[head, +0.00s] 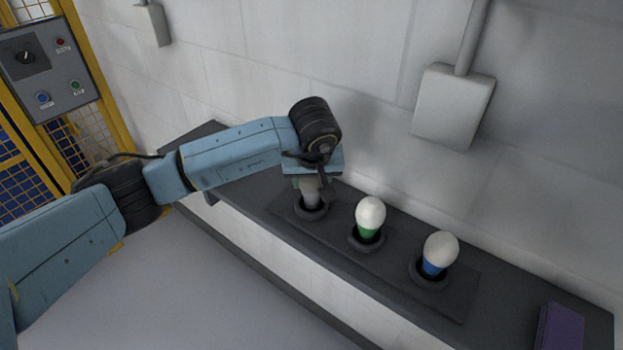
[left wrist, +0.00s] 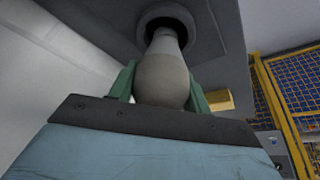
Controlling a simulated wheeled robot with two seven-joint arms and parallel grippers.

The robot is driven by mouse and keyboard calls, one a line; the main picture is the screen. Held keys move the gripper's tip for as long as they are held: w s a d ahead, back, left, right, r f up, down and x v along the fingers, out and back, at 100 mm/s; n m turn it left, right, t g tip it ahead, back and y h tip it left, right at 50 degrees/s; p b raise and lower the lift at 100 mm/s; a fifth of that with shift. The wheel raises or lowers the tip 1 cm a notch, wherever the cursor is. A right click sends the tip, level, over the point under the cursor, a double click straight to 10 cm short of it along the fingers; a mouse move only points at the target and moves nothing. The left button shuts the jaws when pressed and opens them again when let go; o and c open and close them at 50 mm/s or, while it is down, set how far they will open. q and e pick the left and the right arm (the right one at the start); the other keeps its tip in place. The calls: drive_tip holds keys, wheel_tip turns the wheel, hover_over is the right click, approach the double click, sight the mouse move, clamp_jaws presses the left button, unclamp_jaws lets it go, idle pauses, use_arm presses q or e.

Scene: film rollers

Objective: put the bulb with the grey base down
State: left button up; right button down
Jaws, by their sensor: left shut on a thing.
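The bulb with the grey base (head: 311,200) is at the leftmost round holder (head: 310,213) in the head view, mostly hidden by my gripper. My left gripper (head: 312,182) is shut on this bulb from above. In the left wrist view the bulb's pale globe (left wrist: 162,80) sits between the green fingers of the gripper (left wrist: 163,84), and its narrower grey end points into the dark opening of the holder (left wrist: 205,20). How deep the base sits in the holder is hard to tell. My right gripper is not in view.
A bulb with a green base (head: 369,218) and one with a blue base (head: 439,252) stand upright in the other holders on the dark shelf (head: 385,296). A purple block (head: 560,328) lies at the right end. The wall with a grey box (head: 453,106) rises close behind.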

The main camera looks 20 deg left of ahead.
use_arm(q)
drive_tip(key=shift+f, duration=0.25)
drive_tip(key=shift+f, duration=0.1)
drive_tip(key=shift+f, duration=0.15)
drive_tip(key=o, duration=1)
drive_tip(key=shift+r, duration=0.2)
drive_tip(key=shift+r, duration=0.35)
drive_tip(key=b+v, duration=0.1)
drive_tip(key=v, duration=1)
drive_tip(key=shift+s+r, duration=0.15)
drive_tip(key=shift+s, duration=0.05)
